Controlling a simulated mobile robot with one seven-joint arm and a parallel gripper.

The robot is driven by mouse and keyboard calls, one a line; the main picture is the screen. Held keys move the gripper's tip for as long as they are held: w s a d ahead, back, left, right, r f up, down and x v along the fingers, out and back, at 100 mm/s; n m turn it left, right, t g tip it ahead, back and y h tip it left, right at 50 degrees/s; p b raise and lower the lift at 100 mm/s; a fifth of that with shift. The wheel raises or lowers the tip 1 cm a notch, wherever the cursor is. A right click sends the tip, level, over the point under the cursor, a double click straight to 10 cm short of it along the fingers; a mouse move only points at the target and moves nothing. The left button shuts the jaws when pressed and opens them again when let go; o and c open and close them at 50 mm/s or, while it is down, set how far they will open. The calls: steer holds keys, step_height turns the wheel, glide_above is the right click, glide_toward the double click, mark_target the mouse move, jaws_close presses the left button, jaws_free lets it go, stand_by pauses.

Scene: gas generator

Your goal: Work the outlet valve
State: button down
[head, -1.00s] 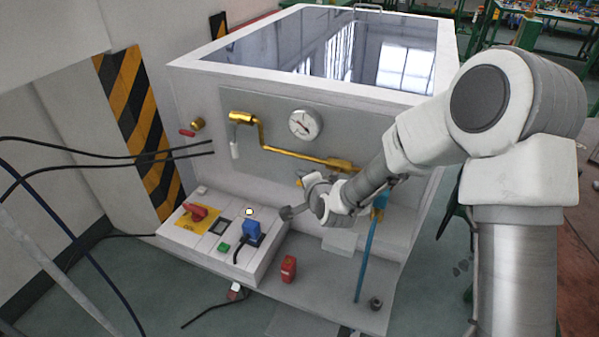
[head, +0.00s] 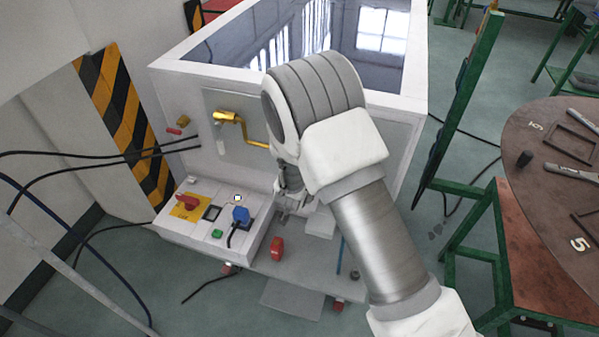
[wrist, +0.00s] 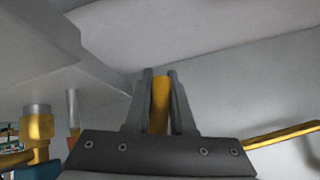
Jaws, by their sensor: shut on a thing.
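In the wrist view my gripper (wrist: 160,76) has its two fingers closed on both sides of an upright yellow bar (wrist: 160,105), which looks like the outlet valve's handle. A yellow pipe (wrist: 285,136) runs off to the right, and a yellow fitting with a grey collar (wrist: 37,128) stands at the left. In the head view my arm hides the valve, the gauge and most of the gripper. The left part of the yellow pipe (head: 256,144) and its elbow fitting (head: 228,117) show on the grey panel (head: 213,150).
A control box with a red switch (head: 187,202) and a blue plug (head: 240,215) sits at the machine's lower left. A red object (head: 277,248) stands on the base ledge. Black cables (head: 100,155) hang at the left. A round brown table (head: 550,210) stands at the right.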

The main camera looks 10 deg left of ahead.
steer(key=shift+d+n+h+p, duration=0.4)
steer(key=shift+d+h+p, duration=0.4)
steer(key=shift+p, duration=1)
steer(key=shift+f, duration=0.1)
steer(key=c, duration=0.8)
jaws_free()
steer(key=shift+o, duration=0.2)
steer(key=shift+s, duration=0.1)
steer(key=shift+f, duration=0.15)
